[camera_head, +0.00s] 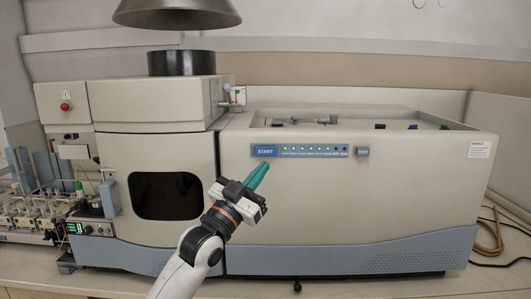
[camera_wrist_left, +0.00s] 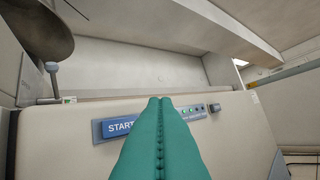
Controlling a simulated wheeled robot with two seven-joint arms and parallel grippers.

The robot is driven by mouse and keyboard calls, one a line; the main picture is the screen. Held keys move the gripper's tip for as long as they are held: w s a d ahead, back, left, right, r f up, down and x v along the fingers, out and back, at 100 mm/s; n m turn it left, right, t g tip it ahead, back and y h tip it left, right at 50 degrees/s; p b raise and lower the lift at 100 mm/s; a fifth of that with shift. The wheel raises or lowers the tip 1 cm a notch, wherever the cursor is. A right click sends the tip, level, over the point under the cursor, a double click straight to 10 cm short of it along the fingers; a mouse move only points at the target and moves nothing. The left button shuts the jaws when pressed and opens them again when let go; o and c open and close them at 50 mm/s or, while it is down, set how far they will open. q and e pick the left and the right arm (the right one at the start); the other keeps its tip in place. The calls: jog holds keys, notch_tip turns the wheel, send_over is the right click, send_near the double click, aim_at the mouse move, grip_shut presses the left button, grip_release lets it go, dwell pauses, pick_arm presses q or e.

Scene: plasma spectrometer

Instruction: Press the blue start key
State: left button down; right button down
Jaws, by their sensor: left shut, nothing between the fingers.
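The blue start key (camera_head: 265,151), marked START, sits at the left end of a strip of small lights on the front of the beige spectrometer (camera_head: 400,190). My left gripper (camera_head: 260,172) is shut and empty, with its green fingers pointing up toward the panel just below the key. In the left wrist view, the shut green fingers (camera_wrist_left: 160,104) cover the right part of the START key (camera_wrist_left: 116,128). I cannot tell from these views whether the fingertips touch the panel. My right gripper shows in neither view.
A red button (camera_head: 65,107) is on the upper left housing. A dark window (camera_head: 166,195) is in the left door. A rack of glassware (camera_head: 25,210) stands at the far left.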

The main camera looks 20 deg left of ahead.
pick_arm(q)
jog(key=b, duration=0.2)
send_near(270, 148)
notch_tip(270, 148, up, 3)
jog(key=w+d, duration=0.2)
jog(key=d, duration=0.1)
jog(key=shift+w+a, duration=0.4)
jog(key=shift+w, duration=0.45)
dwell(1.1)
jog(key=shift+w+a, duration=0.1)
jog(key=shift+w, duration=0.3)
jog(key=shift+w+a, duration=0.1)
jog(key=shift+w, duration=0.3)
dwell(0.5)
jog(key=shift+s, duration=0.15)
jog(key=shift+s+d+p, duration=0.2)
jog(key=shift+s+p, duration=0.15)
jog(key=shift+s, duration=0.35)
jog(key=shift+f, duration=0.1)
jog(key=shift+s+d+p, duration=0.2)
jog(key=shift+s+d, duration=0.05)
jog(key=shift+s, duration=0.55)
jog(key=shift+s+d+p, duration=0.2)
jog(key=shift+s, duration=0.6)
jog(key=shift+s+d+p, duration=0.2)
jog(key=shift+s+d, duration=0.05)
jog(key=shift+s, duration=0.55)
